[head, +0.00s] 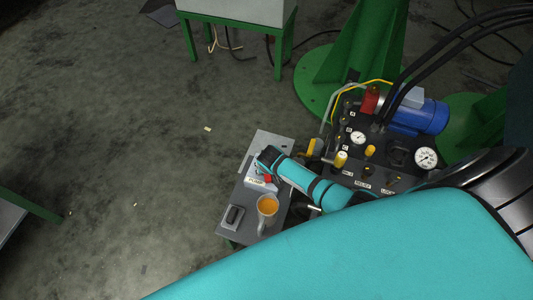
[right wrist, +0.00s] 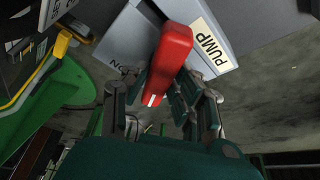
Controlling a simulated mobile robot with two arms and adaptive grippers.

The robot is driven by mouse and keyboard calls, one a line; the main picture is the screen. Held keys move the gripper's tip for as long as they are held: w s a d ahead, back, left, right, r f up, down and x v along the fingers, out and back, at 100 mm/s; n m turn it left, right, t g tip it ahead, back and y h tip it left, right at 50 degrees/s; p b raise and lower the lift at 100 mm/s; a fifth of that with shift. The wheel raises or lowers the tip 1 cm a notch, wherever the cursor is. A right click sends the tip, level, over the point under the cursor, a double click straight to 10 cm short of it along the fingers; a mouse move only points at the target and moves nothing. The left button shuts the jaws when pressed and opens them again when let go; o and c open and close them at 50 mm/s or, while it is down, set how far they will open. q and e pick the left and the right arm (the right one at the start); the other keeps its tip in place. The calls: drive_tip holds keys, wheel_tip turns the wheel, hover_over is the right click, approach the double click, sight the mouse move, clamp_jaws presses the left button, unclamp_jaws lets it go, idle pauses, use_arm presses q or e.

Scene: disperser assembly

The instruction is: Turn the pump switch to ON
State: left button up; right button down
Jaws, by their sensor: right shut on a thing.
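The pump switch is a red handle (right wrist: 170,52) on a grey box (right wrist: 118,38) with a PUMP label (right wrist: 210,47) in the right wrist view. Small lettering beside the handle is partly hidden. In the head view the switch box (head: 258,186) sits on a small grey table (head: 272,141), and a bit of the red handle (head: 267,179) shows below my right gripper (head: 268,160). My right gripper has its fingers on both sides of the red handle and is shut on it. My left gripper is not in view.
A mug with orange-brown liquid (head: 268,206) and a small dark device (head: 233,216) stand on the same table near the switch. A black control panel (head: 385,172) with gauges, yellow knobs and a blue motor (head: 418,118) is to the right. Open floor lies left.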

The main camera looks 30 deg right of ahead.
drive_tip(key=shift+a+r+m, duration=0.1)
drive_tip(key=shift+a+m, duration=0.05)
drive_tip(key=shift+m, duration=0.45)
drive_tip(key=shift+m+h, duration=0.5)
drive_tip(key=shift+m, duration=0.3)
drive_tip(key=shift+m+g, duration=0.4)
drive_tip(key=shift+m, duration=0.3)
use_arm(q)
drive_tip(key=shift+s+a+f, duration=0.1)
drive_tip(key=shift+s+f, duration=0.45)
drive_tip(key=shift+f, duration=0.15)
use_arm(e)
drive_tip(key=shift+w+m+h, duration=0.1)
drive_tip(key=shift+m+h, duration=0.3)
drive_tip(key=shift+m, duration=0.4)
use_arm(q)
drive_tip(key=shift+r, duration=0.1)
use_arm(e)
drive_tip(key=c, duration=1.1)
unclamp_jaws()
drive_tip(key=shift+r+g, duration=0.2)
drive_tip(key=shift+g, duration=0.1)
drive_tip(key=v, duration=1.1)
drive_tip(key=shift+s+a+r, duration=0.15)
drive_tip(key=shift+s, duration=0.1)
